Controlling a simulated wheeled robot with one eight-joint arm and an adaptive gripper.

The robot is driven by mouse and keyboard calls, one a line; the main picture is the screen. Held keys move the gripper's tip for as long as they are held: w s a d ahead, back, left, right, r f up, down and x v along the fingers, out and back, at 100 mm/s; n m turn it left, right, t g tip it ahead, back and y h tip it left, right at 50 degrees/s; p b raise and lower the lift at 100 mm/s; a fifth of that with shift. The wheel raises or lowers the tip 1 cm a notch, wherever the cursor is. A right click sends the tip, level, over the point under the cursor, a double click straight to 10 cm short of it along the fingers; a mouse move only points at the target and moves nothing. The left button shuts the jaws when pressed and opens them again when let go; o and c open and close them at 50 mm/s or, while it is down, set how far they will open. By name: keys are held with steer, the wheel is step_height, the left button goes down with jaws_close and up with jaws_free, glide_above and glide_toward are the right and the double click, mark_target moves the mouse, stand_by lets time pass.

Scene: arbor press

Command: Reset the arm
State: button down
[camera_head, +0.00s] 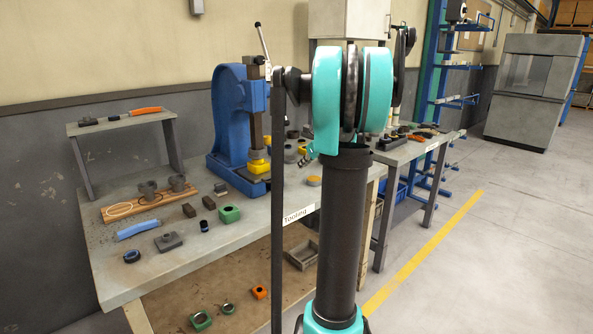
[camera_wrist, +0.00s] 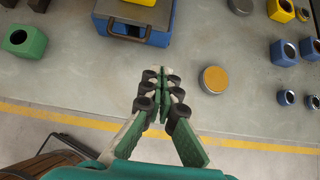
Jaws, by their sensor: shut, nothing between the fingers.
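My gripper (camera_wrist: 161,78) shows in the wrist view with its two green and pale fingers drawn together at the tips, and nothing shows between them. It is over the grey table top (camera_wrist: 240,105), close to the table's front edge. A blue base with a dark slot (camera_wrist: 135,30) lies beyond the fingertips, apart from them. In the head view my gripper cannot be made out; my own arm stands in the middle of the picture. The blue arbor press (camera_head: 232,105) stands behind and left of my arm, its lever (camera_head: 263,42) tilted up.
The table (camera_head: 245,233) carries a green block (camera_head: 229,214), a grey block (camera_head: 168,241) and a wooden board (camera_head: 147,208). In the wrist view, a yellow-topped disc (camera_wrist: 214,79) lies right of the fingers. A small shelf (camera_head: 120,119) stands at left. Open floor lies at right.

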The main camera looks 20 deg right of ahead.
steer(key=s+a+f+n+g, duration=0.1)
steer(key=s+a+f+n, duration=0.4)
steer(key=s+a+n, duration=0.35)
steer(key=s+a+f+n+g, duration=0.2)
steer(key=s+a+f+n, duration=0.3)
steer(key=s+a+n, duration=0.3)
steer(key=s+a+f+n+h, duration=0.1)
steer(key=s+a+f+n, duration=0.1)
steer(key=s+f+n, duration=0.3)
steer(key=s+a+f+n+g+h, duration=0.1)
steer(key=s+f+n, duration=0.3)
steer(key=s+n, duration=0.6)
steer(key=s+h, duration=0.1)
steer(key=s, duration=0.2)
steer(key=shift+s+a+f, duration=0.25)
steer(key=shift+a+f, duration=0.1)
steer(key=shift+f, duration=0.05)
